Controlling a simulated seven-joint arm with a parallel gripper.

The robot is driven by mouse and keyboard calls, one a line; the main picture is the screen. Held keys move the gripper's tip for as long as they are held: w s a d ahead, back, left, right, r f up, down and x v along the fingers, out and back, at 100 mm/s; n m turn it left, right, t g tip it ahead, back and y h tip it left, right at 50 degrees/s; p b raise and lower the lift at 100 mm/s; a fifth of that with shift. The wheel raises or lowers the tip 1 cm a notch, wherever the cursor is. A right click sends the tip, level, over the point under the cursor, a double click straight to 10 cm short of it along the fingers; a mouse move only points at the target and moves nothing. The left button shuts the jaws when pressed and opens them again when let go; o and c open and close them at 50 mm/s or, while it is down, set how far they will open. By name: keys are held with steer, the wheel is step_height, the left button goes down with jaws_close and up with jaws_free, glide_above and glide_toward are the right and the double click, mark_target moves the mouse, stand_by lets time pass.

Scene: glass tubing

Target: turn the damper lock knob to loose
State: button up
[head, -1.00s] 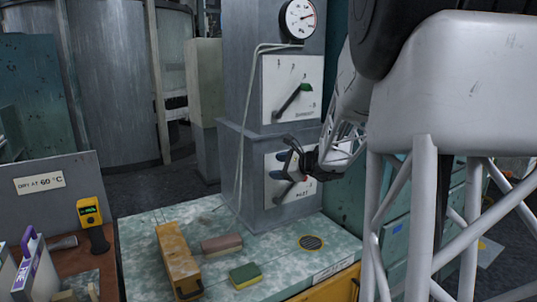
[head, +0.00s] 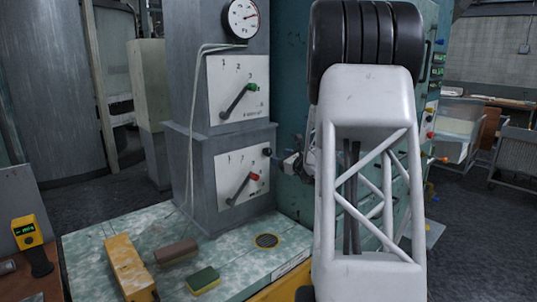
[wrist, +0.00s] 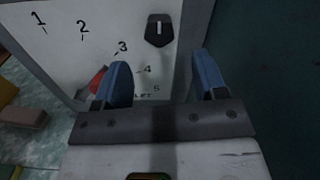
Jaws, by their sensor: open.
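A small black knob with a pale pointer line sits at the upper right of the lower white panel (head: 225,172). In the wrist view this knob (wrist: 159,30) appears upright, its tapered end down; no readable word shows beside it. The same panel carries a lever (head: 241,189) with a red grip, which shows partly behind the left finger in the wrist view. My gripper (wrist: 164,78) is open and empty, its blue-padded fingers on either side of the knob's line but below it in the picture, apart from it. In the head view my arm partly hides the gripper.
An upper panel (head: 225,75) has a green-gripped lever, with a round gauge (head: 243,18) above. The bench top (head: 90,250) holds a yellow box (head: 130,268), a brown block (head: 176,252) and a green-yellow sponge (head: 203,280). A teal cabinet stands to the right.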

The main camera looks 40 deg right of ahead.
mark_target(269, 153)
steer(key=shift+w, duration=0.1)
steer(key=shift+w, duration=3.8)
steer(key=c, duration=0.9)
steer(key=shift+m, duration=2.8)
